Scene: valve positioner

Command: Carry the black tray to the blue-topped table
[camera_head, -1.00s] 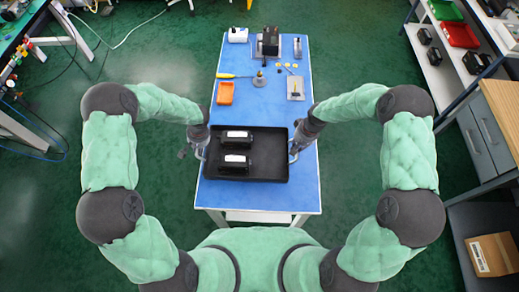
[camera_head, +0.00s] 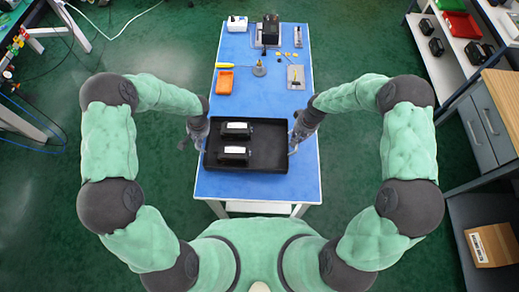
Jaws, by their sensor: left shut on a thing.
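The black tray (camera_head: 265,160) is a shallow rectangular tray over the near half of the blue-topped table (camera_head: 260,105). It looks level; from above I cannot tell whether it rests on the top or hovers just over it. Two black blocks with white labels, a far one (camera_head: 236,130) and a near one (camera_head: 234,154), lie in its left half. My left gripper (camera_head: 201,146) is at the tray's left edge, shut on it. My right gripper (camera_head: 292,146) is at the right edge; its fingers are too small and hidden to read.
At the table's far half are an orange bin (camera_head: 225,82), a yellow-handled screwdriver (camera_head: 223,65), a white device (camera_head: 237,23), a black device (camera_head: 270,32) and a grey plate (camera_head: 296,77). Shelves and a drawer cabinet (camera_head: 486,130) stand at right, with a cardboard box (camera_head: 491,245) below.

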